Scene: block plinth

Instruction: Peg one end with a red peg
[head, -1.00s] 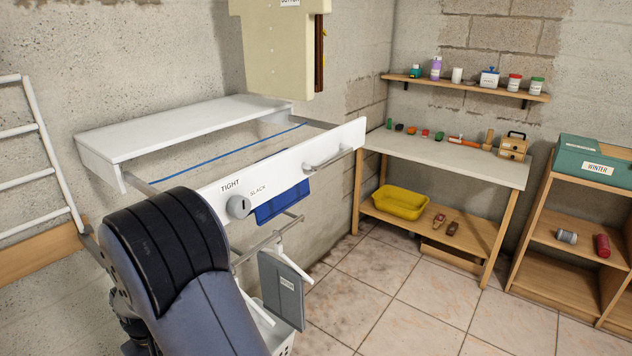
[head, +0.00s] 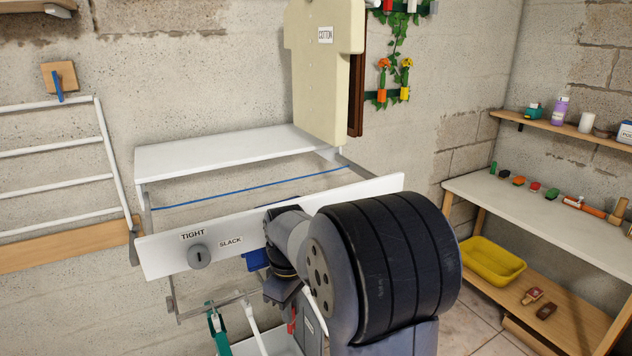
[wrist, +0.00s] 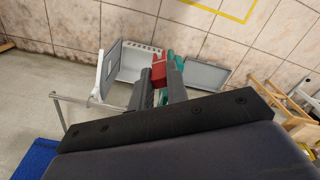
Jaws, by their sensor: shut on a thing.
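My gripper (wrist: 161,76) is shut on a small red peg (wrist: 158,72), seen between its fingertips in the wrist view. In the head view my arm hides most of the gripper; a bit of red (head: 292,326) shows below the wrist. A blue line (head: 250,187) runs across the rack, behind the white front board (head: 160,256). Part of a blue cloth (head: 256,261) shows below the board, mostly hidden by my arm. Blue cloth also shows at lower left in the wrist view (wrist: 36,158).
The board has a grey knob (head: 199,256) marked TIGHT and SLACK. Below it are a rail, a teal item (head: 217,327) and a white bin (wrist: 138,64). A cream cabinet (head: 322,75) hangs above the white shelf (head: 230,150). A workbench (head: 560,225) stands at right.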

